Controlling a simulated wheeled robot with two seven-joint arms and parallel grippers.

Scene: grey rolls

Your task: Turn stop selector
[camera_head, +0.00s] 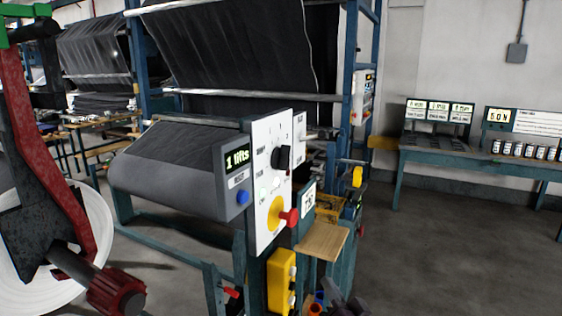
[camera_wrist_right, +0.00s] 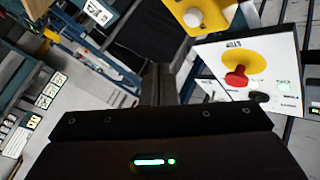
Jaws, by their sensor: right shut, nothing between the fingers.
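A white control panel (camera_head: 269,235) stands upright at the middle of the head view. A black rotary knob (camera_head: 283,157) sits on its upper part, with small lettering around it. Below it, a red handle (camera_head: 289,217) sits on a yellow disc (camera_head: 274,212). The wrist view shows the panel (camera_wrist_right: 290,45) turned round, with the red handle (camera_wrist_right: 237,76), yellow disc (camera_wrist_right: 243,60) and black knob (camera_wrist_right: 259,97). My right gripper (camera_head: 345,303) is at the bottom edge of the head view, below the panel. Its fingers (camera_wrist_right: 158,85) are shut and empty, apart from the panel. My left gripper is not in view.
A display box (camera_head: 236,163) reading "1 lifts" with a blue button adjoins the panel. A yellow box (camera_head: 281,280) hangs below. A small wooden shelf (camera_head: 322,241) juts out at right. A white roll (camera_head: 95,225) and a red-and-black arm stand at left. Floor at right is clear.

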